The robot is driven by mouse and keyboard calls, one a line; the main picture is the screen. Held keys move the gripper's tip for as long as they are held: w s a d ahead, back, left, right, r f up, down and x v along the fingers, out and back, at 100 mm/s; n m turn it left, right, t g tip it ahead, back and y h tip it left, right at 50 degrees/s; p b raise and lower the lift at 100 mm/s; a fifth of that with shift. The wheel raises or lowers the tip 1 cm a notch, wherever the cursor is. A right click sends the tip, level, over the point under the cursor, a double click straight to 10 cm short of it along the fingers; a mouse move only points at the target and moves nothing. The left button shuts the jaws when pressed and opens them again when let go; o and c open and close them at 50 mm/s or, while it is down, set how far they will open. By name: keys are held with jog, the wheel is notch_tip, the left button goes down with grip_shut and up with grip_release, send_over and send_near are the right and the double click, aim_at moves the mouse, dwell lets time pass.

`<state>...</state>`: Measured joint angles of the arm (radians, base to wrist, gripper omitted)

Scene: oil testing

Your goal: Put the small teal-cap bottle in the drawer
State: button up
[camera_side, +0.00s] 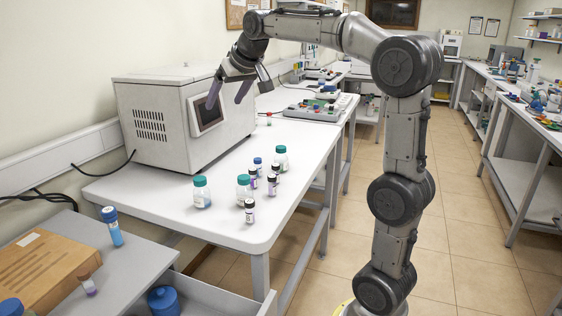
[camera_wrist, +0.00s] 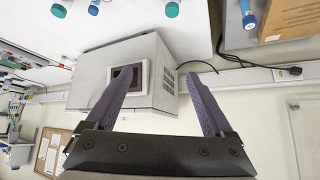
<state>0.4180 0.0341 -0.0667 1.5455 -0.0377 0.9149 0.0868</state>
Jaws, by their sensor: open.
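Three clear bottles with teal caps and white labels stand upright on the white table: a left one (camera_side: 202,193), a middle one (camera_side: 243,188) and a back right one (camera_side: 281,158). They look close in size, so I cannot tell which is the small one. One teal cap (camera_wrist: 172,10) shows at the top edge of the wrist view. The drawer (camera_side: 225,304) at the bottom of the side view is pulled open; a blue-lidded jar (camera_side: 163,302) appears in it. My gripper (camera_side: 224,103) is open and empty, raised by the grey machine, well above and behind the bottles.
The boxy grey machine (camera_side: 160,125) fills the table's back left. Several small dark-capped vials (camera_side: 249,211) stand close among the bottles. A blue-capped tube (camera_side: 112,228) and a brown box (camera_side: 45,268) are on the grey cabinet top. The table's front left is clear.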

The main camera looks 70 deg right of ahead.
jog(key=w+d+f+m+g+h, duration=0.1)
jog(key=w+d+f+m, duration=0.15)
jog(key=d, duration=0.85)
jog(key=m+g, duration=0.3)
send_near(281, 146)
jog(key=x, duration=0.7)
jog(key=shift+w+d+f, duration=0.1)
jog(key=shift+f, duration=0.05)
jog(key=shift+s+a+f+x, duration=0.1)
jog(key=shift+x, duration=0.85)
jog(key=shift+s+a+f+x, duration=0.1)
jog(key=shift+a+x, duration=0.05)
jog(key=shift+x, duration=0.8)
jog(key=shift+s+a+f+x, duration=0.1)
jog(key=shift+x, duration=0.85)
jog(key=shift+r, duration=0.15)
grip_shut()
